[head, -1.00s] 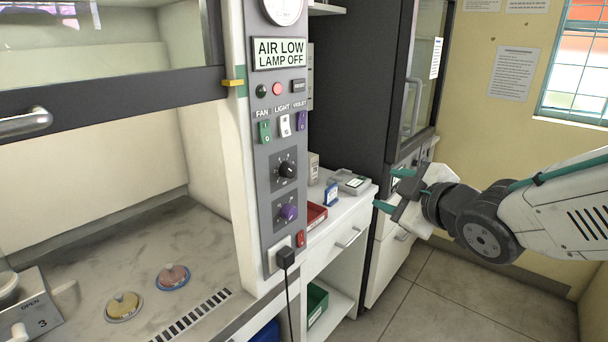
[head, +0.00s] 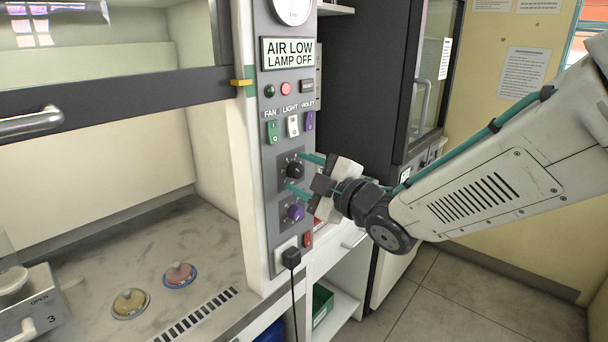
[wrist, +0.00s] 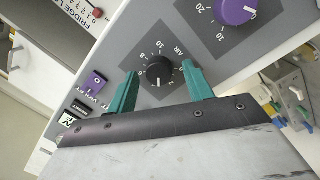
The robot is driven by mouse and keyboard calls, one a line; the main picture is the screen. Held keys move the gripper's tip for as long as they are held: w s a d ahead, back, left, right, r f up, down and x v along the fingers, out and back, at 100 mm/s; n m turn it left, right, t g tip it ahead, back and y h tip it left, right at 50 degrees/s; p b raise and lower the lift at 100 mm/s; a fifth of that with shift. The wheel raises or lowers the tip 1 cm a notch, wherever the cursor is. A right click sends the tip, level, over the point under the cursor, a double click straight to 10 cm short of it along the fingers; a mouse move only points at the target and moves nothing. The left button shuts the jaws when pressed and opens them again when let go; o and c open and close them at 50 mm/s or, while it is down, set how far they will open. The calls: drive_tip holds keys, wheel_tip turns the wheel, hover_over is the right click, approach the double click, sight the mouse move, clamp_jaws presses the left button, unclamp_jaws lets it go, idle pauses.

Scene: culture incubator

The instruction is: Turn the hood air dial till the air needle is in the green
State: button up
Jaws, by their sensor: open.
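The air dial (head: 295,170) is a black knob with a white mark on the grey hood panel (head: 268,220). In the wrist view the air dial (wrist: 159,72) has a printed scale and the word AIR. My gripper (head: 294,172) is open in front of it, one teal finger above and one below. In the wrist view my gripper (wrist: 159,71) has the dial between its fingers, with gaps on both sides. The round white gauge (head: 293,9) is cut off at the top edge, and its needle and green band cannot be read. A sign (head: 288,53) reads AIR LOW, LAMP OFF.
A purple dial (head: 295,212) sits just below the air dial. The fan (head: 272,132), light (head: 293,126) and violet (head: 310,121) switches are above. A black plug (head: 291,258) with a hanging cord is lower down. Floor (head: 450,290) at right is clear.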

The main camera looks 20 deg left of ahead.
drive_tip(key=c, duration=1)
drive_tip(key=shift+o, duration=0.2)
drive_tip(key=shift+m, duration=0.4)
drive_tip(key=m, duration=0.5)
drive_tip(key=shift+g, duration=0.3)
drive_tip(key=m, duration=0.5)
drive_tip(key=shift+w+r+g+h, duration=0.1)
drive_tip(key=shift+g+h, duration=0.2)
drive_tip(key=shift+g, duration=0.1)
drive_tip(key=shift+m, duration=0.3)
drive_tip(key=o, duration=1)
drive_tip(key=shift+c, duration=0.2)
